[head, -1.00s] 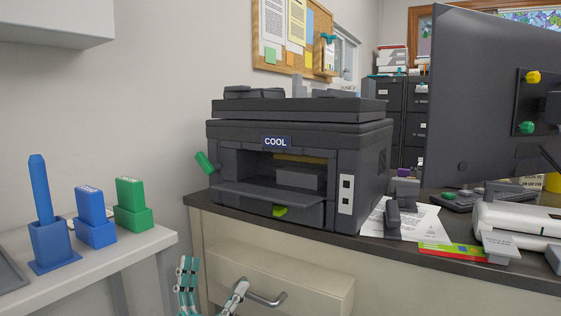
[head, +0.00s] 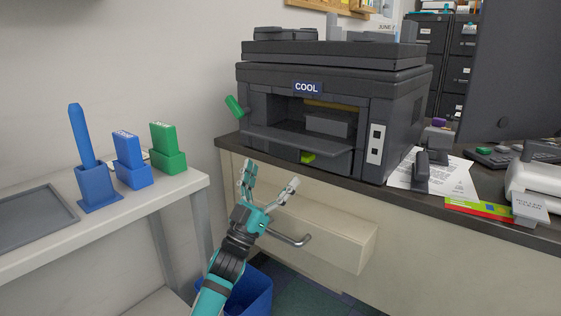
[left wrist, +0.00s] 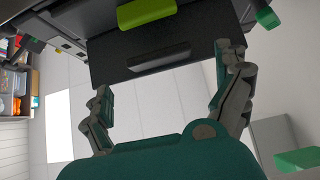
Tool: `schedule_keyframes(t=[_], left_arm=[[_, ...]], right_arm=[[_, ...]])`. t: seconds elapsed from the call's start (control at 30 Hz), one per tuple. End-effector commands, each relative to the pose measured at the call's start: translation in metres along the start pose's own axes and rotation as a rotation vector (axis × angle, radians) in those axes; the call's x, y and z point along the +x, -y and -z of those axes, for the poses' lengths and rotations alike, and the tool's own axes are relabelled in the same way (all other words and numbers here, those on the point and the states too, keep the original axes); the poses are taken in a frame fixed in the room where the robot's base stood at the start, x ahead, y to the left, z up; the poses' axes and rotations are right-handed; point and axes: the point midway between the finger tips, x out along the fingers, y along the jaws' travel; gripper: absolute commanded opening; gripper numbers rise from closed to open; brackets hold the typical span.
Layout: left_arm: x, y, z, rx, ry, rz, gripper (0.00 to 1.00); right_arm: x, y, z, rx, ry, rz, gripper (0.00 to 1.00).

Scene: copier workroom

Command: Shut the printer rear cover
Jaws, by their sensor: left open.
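A dark grey printer (head: 395,105) labelled COOL stands on the counter. Its flap (head: 300,146) hangs open, jutting out level below a wide opening; a yellow-green tab (head: 308,158) shows under it. A green lever (head: 234,106) sticks out at the printer's left side. I cannot tell whether this flap is the rear cover. My left gripper (head: 270,178) is open and empty, below and in front of the flap, pointing up. In the left wrist view a dark panel (left wrist: 110,62) with the yellow-green tab (left wrist: 147,12) lies beyond the open fingers. The right gripper is not in view.
A drawer (head: 310,228) with a metal handle (head: 290,240) is close behind my left gripper. A white side table (head: 60,245) with blue and green holders stands left. A blue bin (head: 250,295) is below. Papers and a monitor (head: 515,80) are right of the printer.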

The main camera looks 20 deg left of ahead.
Motion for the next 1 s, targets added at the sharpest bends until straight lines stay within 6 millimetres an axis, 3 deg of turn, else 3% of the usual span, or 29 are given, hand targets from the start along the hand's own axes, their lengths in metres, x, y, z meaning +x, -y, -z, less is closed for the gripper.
schedule_keyframes(t=[0.1, 0.3, 0.67, 1.0], left_arm=[[0.022, 0.0, 0.0, 0.0, -0.003, -0.001, 1.0], [0.044, 0.0, -0.001, 0.0, 0.0, 0.0, 1.0], [0.05, 0.0, -0.001, 0.0, 0.002, 0.0, 1.0], [0.049, 0.0, 0.0, 0.0, 0.001, 0.0, 0.57]], right_arm=[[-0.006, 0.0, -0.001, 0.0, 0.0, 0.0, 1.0], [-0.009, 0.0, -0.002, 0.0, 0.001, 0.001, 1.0], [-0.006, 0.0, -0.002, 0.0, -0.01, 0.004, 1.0], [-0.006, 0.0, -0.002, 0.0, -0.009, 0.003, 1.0]])
